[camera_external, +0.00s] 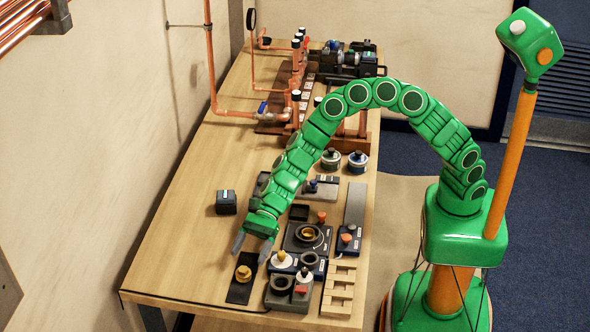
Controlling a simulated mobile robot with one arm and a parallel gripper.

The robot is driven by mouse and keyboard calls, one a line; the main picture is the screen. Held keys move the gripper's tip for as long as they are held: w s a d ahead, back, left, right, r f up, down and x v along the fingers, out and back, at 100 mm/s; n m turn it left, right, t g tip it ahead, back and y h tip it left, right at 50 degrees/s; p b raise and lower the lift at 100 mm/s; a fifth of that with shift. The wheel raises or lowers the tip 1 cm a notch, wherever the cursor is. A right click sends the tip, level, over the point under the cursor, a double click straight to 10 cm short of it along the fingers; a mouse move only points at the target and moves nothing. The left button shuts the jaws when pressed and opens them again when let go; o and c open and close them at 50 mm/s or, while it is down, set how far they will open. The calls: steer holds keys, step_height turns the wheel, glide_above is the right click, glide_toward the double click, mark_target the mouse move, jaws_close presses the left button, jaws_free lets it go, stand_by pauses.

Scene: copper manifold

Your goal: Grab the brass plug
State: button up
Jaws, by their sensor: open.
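A small gold-coloured piece (243,273), which looks like the brass plug, sits on a dark mat (236,293) near the table's front left corner. My gripper (252,248) is open, its two grey fingers pointing down and spread apart. The fingertips are just behind and above the gold piece in the picture. Nothing shows between the fingers. I cannot tell the exact height of the fingertips above the mat.
A white-topped piece (281,261) and dark round fixtures stand close to the right of the mat. A slotted wooden rack (340,292) lies at the right edge. A dark box (226,202) stands behind left. A copper manifold (297,80) is at the back. The table's left side is clear.

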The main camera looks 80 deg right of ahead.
mark_target(245, 267)
steer(key=x, duration=0.3)
steer(key=shift+s+a+f, duration=0.2)
steer(key=shift+s+a, duration=0.1)
steer(key=shift+s, duration=0.05)
steer(key=shift+x, duration=0.85)
steer(key=shift+w, duration=0.1)
steer(key=c, duration=1.2)
steer(key=shift+d, duration=0.1)
